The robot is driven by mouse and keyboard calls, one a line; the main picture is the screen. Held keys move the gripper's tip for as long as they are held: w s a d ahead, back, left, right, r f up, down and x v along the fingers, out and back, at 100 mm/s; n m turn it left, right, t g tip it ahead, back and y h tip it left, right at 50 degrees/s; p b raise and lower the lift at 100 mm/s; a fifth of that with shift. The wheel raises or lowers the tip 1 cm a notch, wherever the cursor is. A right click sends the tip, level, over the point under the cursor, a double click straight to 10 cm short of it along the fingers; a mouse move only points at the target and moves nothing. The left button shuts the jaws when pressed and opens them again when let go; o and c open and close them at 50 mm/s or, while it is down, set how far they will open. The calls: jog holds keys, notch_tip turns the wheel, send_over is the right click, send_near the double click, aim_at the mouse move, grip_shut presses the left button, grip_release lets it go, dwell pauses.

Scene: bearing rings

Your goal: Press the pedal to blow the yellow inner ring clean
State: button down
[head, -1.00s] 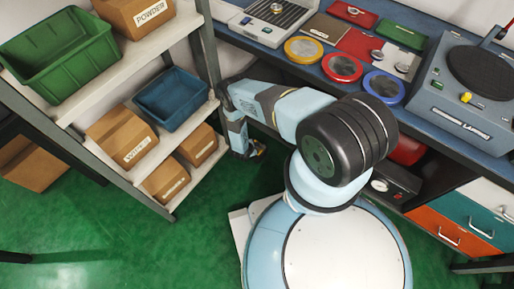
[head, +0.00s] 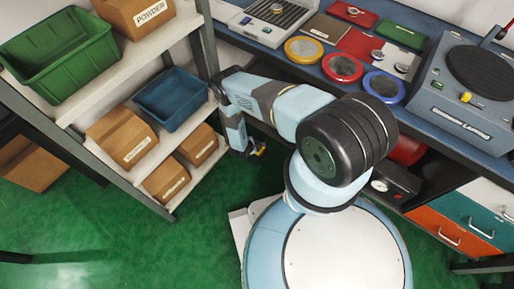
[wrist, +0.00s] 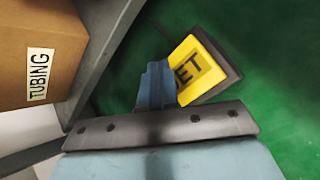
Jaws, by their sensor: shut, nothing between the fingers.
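The pedal (wrist: 196,67) is a yellow plate on a dark base, with partly covered black letters ending in "ET". It stands on the green floor in the wrist view. A bit of its yellow also shows in the head view (head: 261,151). My gripper (wrist: 156,84) is shut and empty; its fingers overlap the pedal's left edge in the picture, and I cannot tell whether they touch it. In the head view my gripper hangs low beside the shelf. A small metal ring (head: 277,8) sits on a grey slatted unit (head: 262,22); I cannot tell whether it is the yellow inner ring.
The shelf rack stands close on the left, with a box labelled TUBING (wrist: 40,55) near my gripper. The blue workbench (head: 290,68) is above and to the right, with yellow, red and blue round dishes. Green floor is free below the rack.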

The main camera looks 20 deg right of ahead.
jog(key=shift+r, duration=1.25)
